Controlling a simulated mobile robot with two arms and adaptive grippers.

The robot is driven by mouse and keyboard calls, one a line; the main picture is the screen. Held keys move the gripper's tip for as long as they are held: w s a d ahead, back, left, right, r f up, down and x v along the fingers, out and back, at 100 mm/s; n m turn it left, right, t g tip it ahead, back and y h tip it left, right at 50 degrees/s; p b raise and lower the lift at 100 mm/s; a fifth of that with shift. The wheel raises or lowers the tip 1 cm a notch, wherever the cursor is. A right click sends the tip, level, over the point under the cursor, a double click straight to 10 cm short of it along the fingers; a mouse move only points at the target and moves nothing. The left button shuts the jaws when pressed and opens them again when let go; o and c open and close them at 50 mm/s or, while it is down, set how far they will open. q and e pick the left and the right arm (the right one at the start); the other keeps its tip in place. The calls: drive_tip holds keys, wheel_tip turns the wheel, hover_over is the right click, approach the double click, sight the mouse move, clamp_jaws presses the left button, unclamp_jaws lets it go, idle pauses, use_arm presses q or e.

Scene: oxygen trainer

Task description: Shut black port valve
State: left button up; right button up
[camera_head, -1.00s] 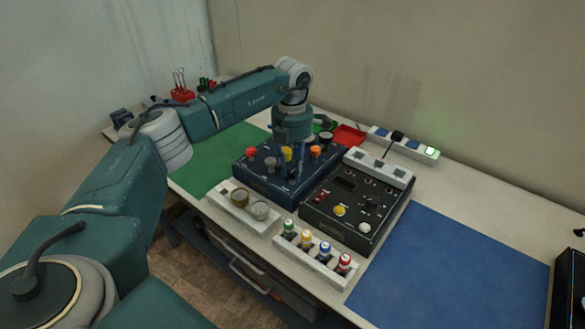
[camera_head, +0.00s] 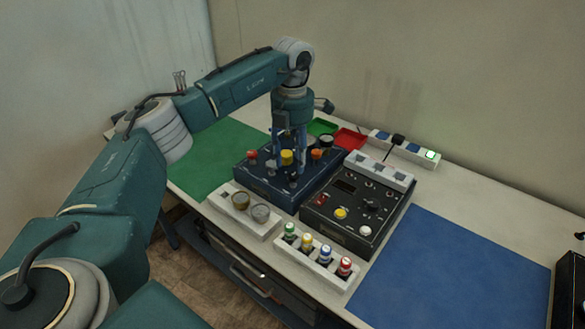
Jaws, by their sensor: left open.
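The dark blue valve box (camera_head: 262,187) stands on the table, left of the middle of the view. A yellow knob (camera_head: 287,157), a red knob (camera_head: 252,155) and an orange knob (camera_head: 316,154) also stand on the box. My left gripper (camera_head: 289,170) points down over the box, open, with its fingers in front of and beside the yellow knob. I cannot tell whether they touch anything. My right gripper is not in view.
A black control panel (camera_head: 330,215) stands right of the box. A white rack of colored bottles (camera_head: 335,272) and a white tray with round jars (camera_head: 225,205) are in front. Red (camera_head: 350,139) and green trays lie behind. The blue mat (camera_head: 450,265) is clear.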

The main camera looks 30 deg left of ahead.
sight(292, 175)
use_arm(q)
wheel_tip(292, 175, up, 7)
idle(0.3)
idle(0.5)
